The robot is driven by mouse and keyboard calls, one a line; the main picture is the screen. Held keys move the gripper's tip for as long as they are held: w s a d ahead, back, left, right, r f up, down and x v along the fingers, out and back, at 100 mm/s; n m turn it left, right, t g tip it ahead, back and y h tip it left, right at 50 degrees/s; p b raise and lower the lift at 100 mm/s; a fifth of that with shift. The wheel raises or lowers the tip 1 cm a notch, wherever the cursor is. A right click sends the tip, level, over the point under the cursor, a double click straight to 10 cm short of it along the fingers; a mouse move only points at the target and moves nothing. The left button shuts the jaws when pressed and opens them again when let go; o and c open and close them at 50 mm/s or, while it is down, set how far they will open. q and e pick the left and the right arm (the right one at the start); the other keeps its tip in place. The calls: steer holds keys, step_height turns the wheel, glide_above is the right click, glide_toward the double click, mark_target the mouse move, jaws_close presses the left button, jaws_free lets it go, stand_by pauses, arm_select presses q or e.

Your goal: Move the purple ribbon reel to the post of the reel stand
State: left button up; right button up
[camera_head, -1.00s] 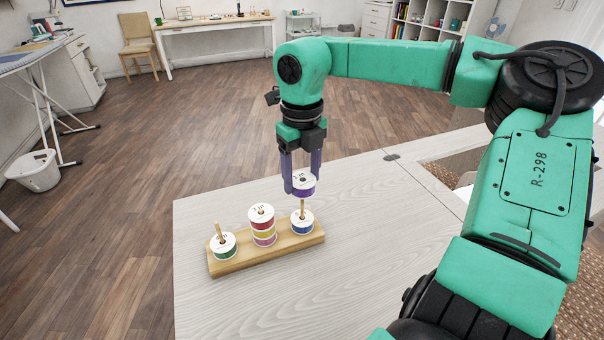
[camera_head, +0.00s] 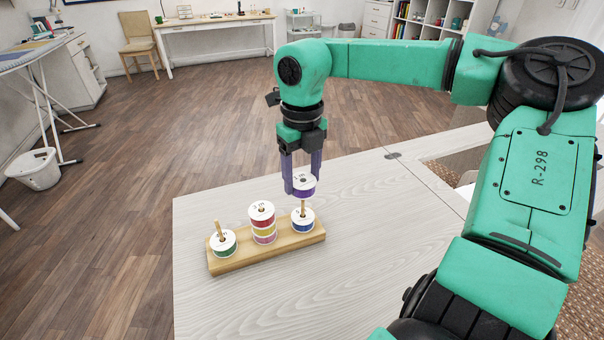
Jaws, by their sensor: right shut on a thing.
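My right gripper (camera_head: 303,178) is shut on the purple ribbon reel (camera_head: 304,188), which has a white top face. It holds the reel over the right post (camera_head: 303,207) of the wooden reel stand (camera_head: 283,249). The post rises under the reel; whether its tip is inside the reel's hole is hidden. A blue reel (camera_head: 303,226) sits low on that post. The middle post carries a stack of a red reel (camera_head: 262,219), a yellow reel (camera_head: 263,231) and a pink reel (camera_head: 265,239). A green reel (camera_head: 225,247) is on the left post. My left gripper is not in view.
The stand is on a pale wooden tabletop (camera_head: 330,290), clear in front of and right of the stand. The table's left edge is close to the stand. A desk (camera_head: 215,27), a chair (camera_head: 138,42) and a white bin (camera_head: 36,172) are far off on the floor.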

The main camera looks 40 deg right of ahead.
steer(key=shift+f, duration=0.5)
steer(key=shift+b, duration=0.3)
steer(key=shift+f+b, duration=1)
steer(key=shift+f, duration=0.35)
steer(key=o, duration=1.4)
step_height(320, 180, up, 14)
steer(key=p, duration=0.1)
steer(key=shift+r+p, duration=0.25)
steer(key=shift+p, duration=0.05)
steer(key=shift+r, duration=0.1)
